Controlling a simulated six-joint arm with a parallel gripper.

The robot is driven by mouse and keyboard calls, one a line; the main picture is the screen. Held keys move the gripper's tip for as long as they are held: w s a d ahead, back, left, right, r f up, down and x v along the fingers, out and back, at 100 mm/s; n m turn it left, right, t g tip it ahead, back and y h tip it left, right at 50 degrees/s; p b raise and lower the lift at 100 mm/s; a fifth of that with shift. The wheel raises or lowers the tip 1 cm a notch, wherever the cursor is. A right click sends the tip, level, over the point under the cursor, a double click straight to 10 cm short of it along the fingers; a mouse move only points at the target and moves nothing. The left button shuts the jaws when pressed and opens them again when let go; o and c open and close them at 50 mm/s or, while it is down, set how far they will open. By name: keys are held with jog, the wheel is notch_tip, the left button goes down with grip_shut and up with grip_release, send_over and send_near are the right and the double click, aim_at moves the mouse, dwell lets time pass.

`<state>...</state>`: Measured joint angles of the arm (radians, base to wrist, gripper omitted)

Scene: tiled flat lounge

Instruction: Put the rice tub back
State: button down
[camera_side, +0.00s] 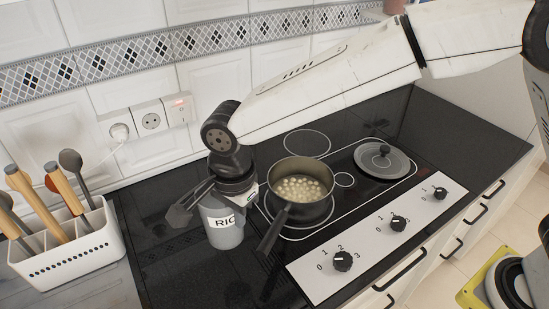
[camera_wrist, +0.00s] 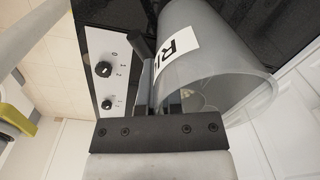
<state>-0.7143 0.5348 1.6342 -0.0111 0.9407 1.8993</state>
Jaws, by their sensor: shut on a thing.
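The rice tub (camera_side: 224,230) is a grey cylinder with a white label, partly hidden by my gripper (camera_side: 215,200) in the side view. My gripper is shut on it, just left of the pot. In the wrist view the rice tub (camera_wrist: 215,75) fills the upper right, with its label and part of its open end showing. The fingers of my gripper (camera_wrist: 165,95) are at its near edge, one of them hardly visible. In the side view the tub looks upright over the dark counter; I cannot tell whether it touches the surface.
A pot (camera_side: 301,205) with pale round pieces stands on the hob, its handle pointing toward the front. A lid (camera_side: 381,160) lies at the back right of the hob. A white utensil holder (camera_side: 70,262) stands at the left. Dark counter between holder and tub is clear.

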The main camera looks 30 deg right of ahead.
jog(key=w+a+f, duration=0.1)
jog(key=w, duration=0.1)
jog(key=w+a+f, duration=0.1)
jog(key=w, duration=0.1)
jog(key=w+a+f, duration=0.1)
jog(key=shift+w+a+f, duration=0.1)
jog(key=shift+w+a, duration=0.3)
jog(key=w+a+f, duration=0.2)
jog(key=w+f, duration=0.2)
jog(key=f, duration=0.1)
jog(key=shift+a+f, duration=0.2)
jog(key=shift+a, duration=0.1)
jog(key=shift+f, duration=0.1)
jog(key=shift+w+a+f, duration=0.1)
jog(key=shift+f, duration=0.75)
jog(key=shift+w+a+f, duration=0.1)
jog(key=shift+f, duration=0.75)
jog(key=shift+f, duration=0.15)
jog(key=c, duration=0.8)
grip_release()
